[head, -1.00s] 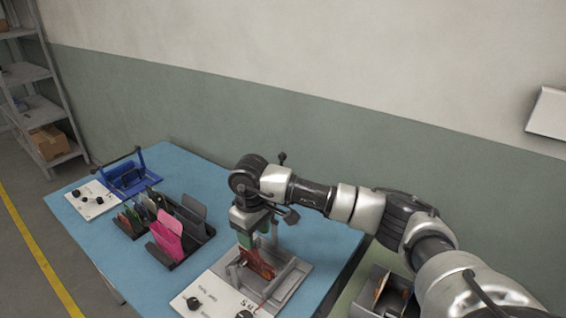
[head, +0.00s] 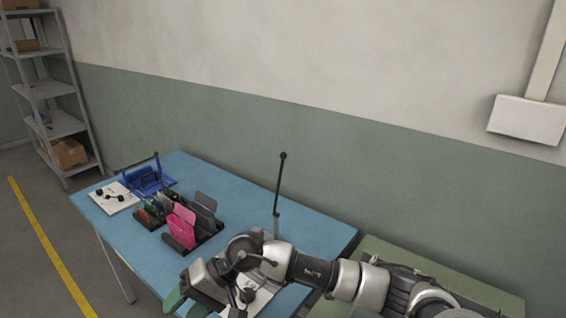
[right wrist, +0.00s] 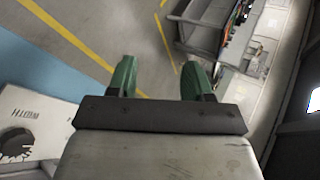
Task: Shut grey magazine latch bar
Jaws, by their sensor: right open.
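The latch bar (head: 279,185) is a thin dark rod with a ball tip, standing nearly upright behind my right arm in the head view. The grey magazine at its foot is mostly hidden by that arm. Its white panel (head: 264,300) shows in part below the arm. My right gripper (head: 186,302) has green fingers and is at the near edge of the blue table, left of the magazine and apart from the bar. In the right wrist view the right gripper (right wrist: 159,80) is open with nothing between its fingers. My left gripper is not in view.
A blue magazine (head: 148,180) with a dark bar stands at the table's far left, beside a white knob panel (head: 113,198). A dark rack (head: 190,240) holds pink and grey plates mid-table. A green table (head: 425,283) adjoins at right. The wall runs behind.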

